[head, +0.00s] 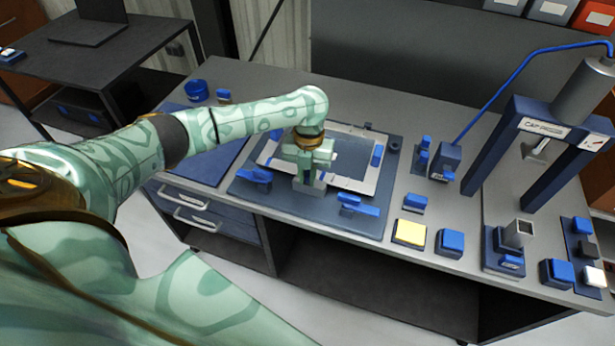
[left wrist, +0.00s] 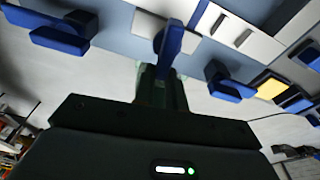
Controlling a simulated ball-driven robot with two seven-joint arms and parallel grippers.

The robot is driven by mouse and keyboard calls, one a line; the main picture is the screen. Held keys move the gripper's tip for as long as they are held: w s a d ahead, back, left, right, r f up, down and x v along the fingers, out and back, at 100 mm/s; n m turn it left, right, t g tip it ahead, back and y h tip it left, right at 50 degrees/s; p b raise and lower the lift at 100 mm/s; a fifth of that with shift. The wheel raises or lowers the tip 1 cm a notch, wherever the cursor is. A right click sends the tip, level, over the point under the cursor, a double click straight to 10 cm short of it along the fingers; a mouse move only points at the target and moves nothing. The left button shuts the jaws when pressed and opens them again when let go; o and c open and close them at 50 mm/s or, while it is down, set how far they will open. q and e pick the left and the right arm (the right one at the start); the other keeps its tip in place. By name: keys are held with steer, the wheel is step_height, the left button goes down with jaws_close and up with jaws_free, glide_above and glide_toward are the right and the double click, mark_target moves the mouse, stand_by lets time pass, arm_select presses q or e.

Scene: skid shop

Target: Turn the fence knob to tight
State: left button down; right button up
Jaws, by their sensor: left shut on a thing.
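The fence knob (left wrist: 172,40) is a blue paddle on a pale block in the left wrist view, in front of my left gripper's jaws. My left gripper (head: 308,180) is over the near edge of the pale rectangular frame (head: 362,183) on the dark blue fixture plate (head: 245,190). It also shows in the left wrist view (left wrist: 162,78), shut on the fence knob. In the head view the gripper mostly hides the knob. I cannot read any tight mark. My right gripper is not in view.
Blue clamps stand left (head: 256,175) and right (head: 358,206) of the gripper, close by. A yellow-topped block (head: 410,232), blue blocks (head: 450,241) and a press (head: 540,135) stand to the right.

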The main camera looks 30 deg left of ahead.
arm_select(q)
steer(key=shift+s+a+m, duration=0.15)
steer(key=shift+a+m, duration=0.05)
steer(key=shift+m, duration=0.5)
steer(key=shift+a, duration=0.15)
steer(key=shift+m, duration=0.3)
steer(key=shift+a+m+y, duration=0.25)
steer(key=shift+m+y, duration=0.05)
steer(key=shift+m, duration=0.5)
steer(key=c, duration=1.4)
jaws_free()
steer(key=shift+r, duration=0.1)
steer(key=shift+o, duration=0.2)
